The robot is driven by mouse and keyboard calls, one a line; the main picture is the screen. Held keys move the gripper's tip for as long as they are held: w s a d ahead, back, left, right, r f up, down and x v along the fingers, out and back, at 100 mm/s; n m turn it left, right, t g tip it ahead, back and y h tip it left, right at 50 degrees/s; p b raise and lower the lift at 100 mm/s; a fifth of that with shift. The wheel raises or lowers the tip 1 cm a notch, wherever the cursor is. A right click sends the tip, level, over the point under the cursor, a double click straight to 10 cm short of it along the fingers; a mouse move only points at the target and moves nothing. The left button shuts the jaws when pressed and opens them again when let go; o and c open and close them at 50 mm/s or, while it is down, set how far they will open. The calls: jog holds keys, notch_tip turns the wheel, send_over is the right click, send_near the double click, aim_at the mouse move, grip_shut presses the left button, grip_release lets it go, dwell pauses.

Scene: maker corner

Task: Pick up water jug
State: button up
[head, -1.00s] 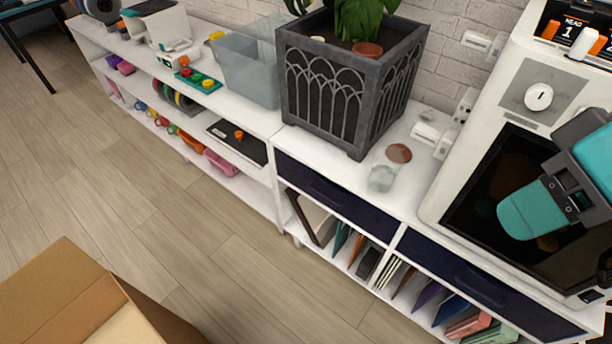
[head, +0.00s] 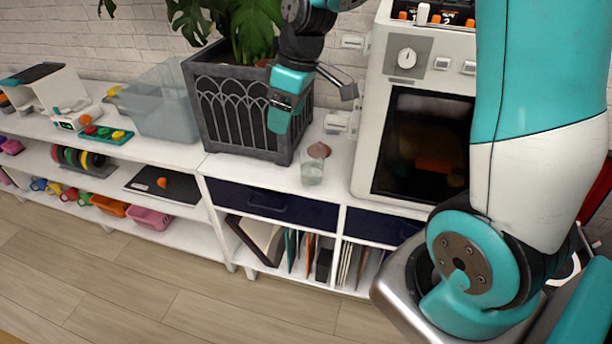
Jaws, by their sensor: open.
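A small clear glass vessel (head: 312,172), which looks like the water jug, stands upright on the white shelf top between the planter and the white machine. A round brown piece shows at its top right; I cannot tell if it is a lid or a separate thing. My gripper (head: 314,104) is open and empty, with its fingers spread in front of the planter, above and slightly left of the vessel. It does not touch the vessel. Details of the vessel, such as a handle or water inside, are too small to tell.
A dark grey planter (head: 240,120) with a leafy plant stands just left of the vessel. A white oven-like machine (head: 370,150) stands close on the right. A translucent bin (head: 165,115) is further left. My arm covers the right side.

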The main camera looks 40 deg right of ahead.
jog(key=h+b, duration=0.1)
send_near(308, 165)
jog(key=f, duration=0.2)
jog(key=f+p, duration=0.1)
jog(key=f, duration=0.1)
jog(key=f+p, duration=0.1)
jog(key=f, duration=0.1)
jog(key=shift+w+a, duration=0.2)
jog(key=shift+w, duration=0.15)
jog(key=shift+w+a+f+p, duration=0.15)
jog(key=shift+f+p, duration=0.25)
jog(key=shift+f, duration=0.6)
jog(key=shift+w+a+f+p, duration=0.15)
jog(key=shift+f+p, duration=0.25)
jog(key=shift+f, duration=0.6)
jog(key=shift+w+a+f+p, duration=0.1)
jog(key=shift+f+p, duration=0.3)
jog(key=shift+f, duration=0.6)
jog(key=shift+c, duration=0.2)
jog(key=c, duration=1.1)
